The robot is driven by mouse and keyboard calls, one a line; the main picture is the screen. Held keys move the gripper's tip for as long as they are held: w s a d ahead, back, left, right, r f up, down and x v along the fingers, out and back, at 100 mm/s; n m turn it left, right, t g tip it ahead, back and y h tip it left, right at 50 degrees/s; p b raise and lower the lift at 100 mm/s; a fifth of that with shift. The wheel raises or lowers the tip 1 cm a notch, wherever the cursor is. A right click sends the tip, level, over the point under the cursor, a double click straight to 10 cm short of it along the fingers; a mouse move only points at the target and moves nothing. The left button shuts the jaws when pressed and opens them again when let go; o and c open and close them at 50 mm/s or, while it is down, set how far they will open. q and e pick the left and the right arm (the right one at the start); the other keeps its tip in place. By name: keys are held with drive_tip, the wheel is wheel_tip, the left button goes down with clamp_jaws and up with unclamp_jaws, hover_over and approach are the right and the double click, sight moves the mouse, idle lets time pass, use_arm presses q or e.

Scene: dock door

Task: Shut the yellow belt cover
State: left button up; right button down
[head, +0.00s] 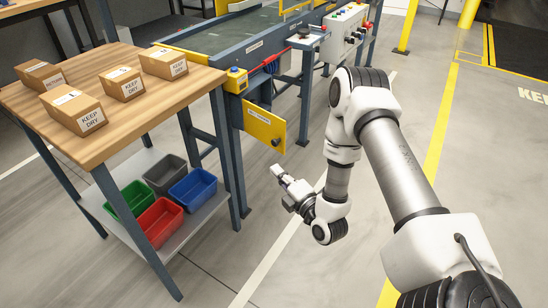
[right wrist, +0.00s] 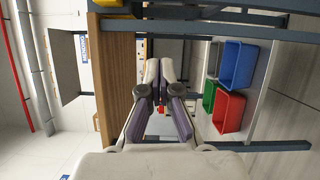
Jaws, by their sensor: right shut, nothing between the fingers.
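The yellow belt cover (head: 263,125) is a flat panel with a label and a dark knob near its lower corner. In the head view it hangs at the near end of the blue conveyor frame and juts out to the right, swung open. My right gripper (head: 277,171) is just below the cover, apart from it in the picture. In the right wrist view the right gripper (right wrist: 160,68) has its fingers together with nothing between them. The cover cannot be made out for sure in that view. My left gripper is not in view.
A wooden table (head: 115,95) with several cardboard boxes stands left of the conveyor (head: 228,45). Its lower shelf holds red, green, blue and grey bins. Floor right of the cover is clear apart from my arm.

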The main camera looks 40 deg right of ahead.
drive_tip(key=w+d+b, duration=0.1)
drive_tip(key=w+d, duration=0.3)
drive_tip(key=w, duration=0.3)
drive_tip(key=shift+w+b, duration=0.4)
drive_tip(key=shift+d+r, duration=0.15)
drive_tip(key=shift+d, duration=0.05)
